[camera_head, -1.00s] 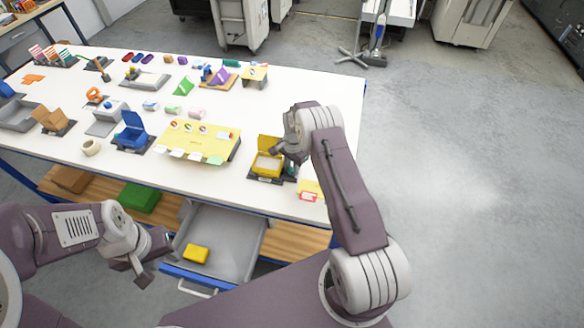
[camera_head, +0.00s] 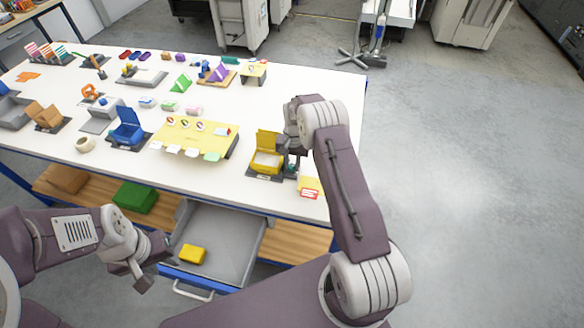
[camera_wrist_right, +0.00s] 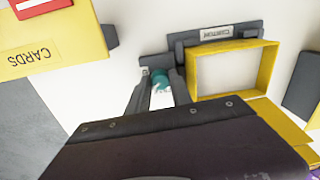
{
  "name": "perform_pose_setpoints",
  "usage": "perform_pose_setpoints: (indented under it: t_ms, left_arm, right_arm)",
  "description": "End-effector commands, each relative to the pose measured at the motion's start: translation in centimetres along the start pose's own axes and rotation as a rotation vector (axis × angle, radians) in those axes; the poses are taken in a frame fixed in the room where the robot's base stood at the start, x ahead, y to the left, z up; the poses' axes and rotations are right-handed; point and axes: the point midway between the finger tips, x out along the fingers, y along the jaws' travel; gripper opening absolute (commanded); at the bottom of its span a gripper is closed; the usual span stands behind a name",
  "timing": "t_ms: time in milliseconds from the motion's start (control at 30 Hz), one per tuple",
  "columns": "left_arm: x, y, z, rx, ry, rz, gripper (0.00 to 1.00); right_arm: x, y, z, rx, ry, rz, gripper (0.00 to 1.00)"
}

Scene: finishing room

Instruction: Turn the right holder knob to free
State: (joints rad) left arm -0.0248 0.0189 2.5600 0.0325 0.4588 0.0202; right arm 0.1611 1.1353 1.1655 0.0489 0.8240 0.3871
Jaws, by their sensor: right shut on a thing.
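The right holder (camera_head: 250,174) is a dark base with an open yellow carton (camera_head: 267,139) on it, near the front right of the table. In the right wrist view its labelled dark bar (camera_wrist_right: 215,36) lies beside the hollow yellow carton (camera_wrist_right: 275,62). A teal knob (camera_wrist_right: 160,78) sits at the end of this base. My right gripper (camera_wrist_right: 160,88) has its fingers on either side of the knob and is shut on it. In the head view my right gripper (camera_head: 292,162) partly hides the knob. My left gripper (camera_head: 153,268) is empty and open by the drawer.
An open grey drawer (camera_head: 225,235) holds a yellow block (camera_head: 192,254).

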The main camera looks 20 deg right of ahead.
Motion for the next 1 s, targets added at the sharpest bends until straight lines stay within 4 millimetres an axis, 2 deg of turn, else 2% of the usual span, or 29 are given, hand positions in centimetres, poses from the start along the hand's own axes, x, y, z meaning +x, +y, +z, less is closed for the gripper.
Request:
perform_pose_setpoints:
  t_ms: [33, 400, 1000]
  left_arm:
    - [0.6, 0.0, 0.1, 0.000, 0.000, 0.000, 0.36]
    - [2.2, 0.0, 0.2, 0.000, 0.000, 0.000, 0.36]
    - [3.4, -0.1, 0.3, 0.000, 0.000, 0.000, 0.36]
  right_arm:
    - [0.3, 0.0, 0.1, -0.042, -0.006, 0.000, 0.00]
    - [0.3, 0.1, 0.1, -0.393, -0.022, 0.000, 0.00]
    - [0.1, 0.1, 0.0, -0.892, -0.042, 0.000, 0.00]
